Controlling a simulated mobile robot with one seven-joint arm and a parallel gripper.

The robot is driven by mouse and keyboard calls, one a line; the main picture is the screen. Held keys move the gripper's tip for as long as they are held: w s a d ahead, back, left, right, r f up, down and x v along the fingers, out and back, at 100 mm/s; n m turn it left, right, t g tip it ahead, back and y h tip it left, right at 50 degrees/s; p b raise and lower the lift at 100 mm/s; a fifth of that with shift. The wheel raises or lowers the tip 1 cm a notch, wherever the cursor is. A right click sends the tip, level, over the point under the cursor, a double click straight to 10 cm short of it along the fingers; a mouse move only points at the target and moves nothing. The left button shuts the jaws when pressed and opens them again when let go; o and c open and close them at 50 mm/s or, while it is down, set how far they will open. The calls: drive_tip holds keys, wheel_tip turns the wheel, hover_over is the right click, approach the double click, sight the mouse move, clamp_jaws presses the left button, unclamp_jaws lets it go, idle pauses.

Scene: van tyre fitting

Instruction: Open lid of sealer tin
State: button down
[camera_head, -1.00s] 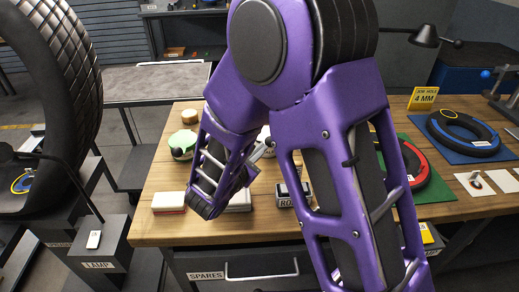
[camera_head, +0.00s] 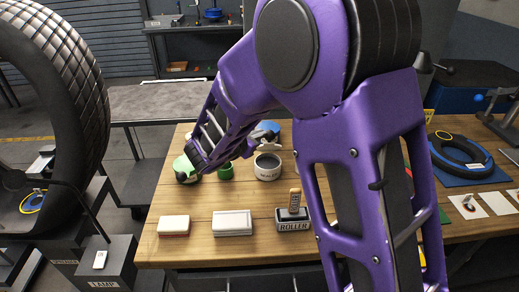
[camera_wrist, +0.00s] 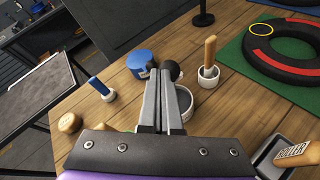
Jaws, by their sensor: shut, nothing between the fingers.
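A blue round tin (camera_wrist: 139,62) with a pale label stands on the bench in the wrist view, just left of my fingertips. A blue top (camera_head: 270,127) shows behind a pale tin in the head view. The pale tin (camera_head: 267,168) has dark lettering that I cannot read. A pale round rim (camera_wrist: 185,105) shows partly behind my fingers in the wrist view. I cannot tell for sure which is the sealer tin. My gripper (camera_wrist: 165,70) is shut and empty, above the bench. A black round knob (camera_wrist: 174,70) shows beside its tips; contact is unclear. My fingertips cannot be made out in the head view.
A roller box (camera_head: 293,225) and two small boxes, a white one (camera_head: 232,223) and a red-based one (camera_head: 174,225), line the bench's front. A wooden-handled tool stands in a white cup (camera_wrist: 208,78). A blue-handled brush (camera_wrist: 98,86) stands left. Bare wood (camera_head: 215,195) lies between.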

drive_tip(key=w+r, duration=0.3)
drive_tip(key=w, duration=0.6)
drive_tip(key=shift+a, duration=0.4)
drive_tip(key=shift+w, duration=0.1)
drive_tip(key=shift+r, duration=0.1)
idle(1.2)
